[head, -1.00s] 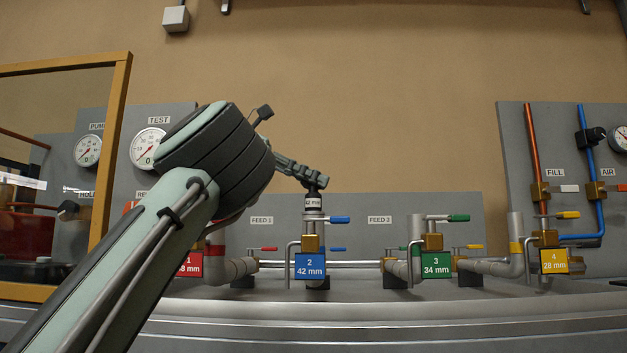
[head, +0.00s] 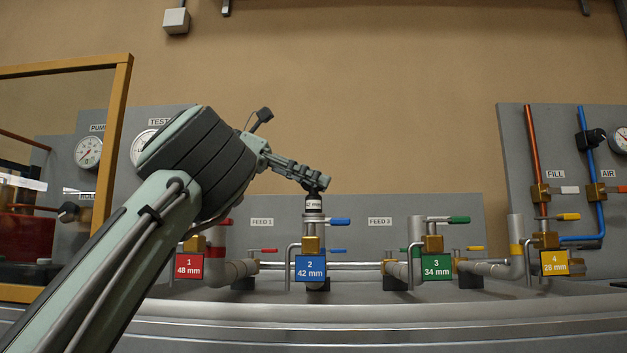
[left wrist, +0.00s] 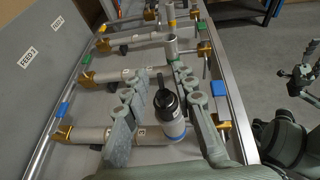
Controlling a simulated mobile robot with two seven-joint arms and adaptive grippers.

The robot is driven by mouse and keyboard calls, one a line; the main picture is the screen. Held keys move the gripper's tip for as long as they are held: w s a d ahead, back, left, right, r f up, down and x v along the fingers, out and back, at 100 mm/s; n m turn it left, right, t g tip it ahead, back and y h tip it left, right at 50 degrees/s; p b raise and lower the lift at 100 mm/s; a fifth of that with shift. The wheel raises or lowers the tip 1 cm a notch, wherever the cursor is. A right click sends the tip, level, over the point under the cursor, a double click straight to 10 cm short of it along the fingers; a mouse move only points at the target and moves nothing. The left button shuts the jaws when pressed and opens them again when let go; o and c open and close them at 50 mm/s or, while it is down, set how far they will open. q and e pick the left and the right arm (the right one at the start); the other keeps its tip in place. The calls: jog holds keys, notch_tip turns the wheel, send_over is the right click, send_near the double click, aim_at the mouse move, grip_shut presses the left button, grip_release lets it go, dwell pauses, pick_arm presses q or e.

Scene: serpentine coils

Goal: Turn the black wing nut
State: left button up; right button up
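The black wing nut (left wrist: 166,98) tops a plug with a 42 mm label (head: 314,204), standing upright in the pipe end above the blue 2 / 42 mm tag (head: 310,268). In the left wrist view its wing points away from the camera. My left gripper (left wrist: 163,96) is open, one finger on each side of the nut with gaps visible. In the head view the left gripper (head: 318,184) is at the plug's top and hides much of the nut. My right gripper (left wrist: 303,76) shows at the right edge of the left wrist view, too small to read.
Blue valve handles (head: 340,221) sit close right of the plug. The green 3 / 34 mm tag (head: 437,266) and yellow 4 / 28 mm tag (head: 554,262) mark pipes to the right. The red 48 mm tag (head: 188,266) is left. A grey panel (head: 400,222) stands behind.

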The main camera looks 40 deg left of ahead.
pick_arm(q)
jog(key=v, duration=0.7)
jog(key=shift+a, duration=0.2)
jog(key=shift+s+r, duration=0.1)
dwell(0.4)
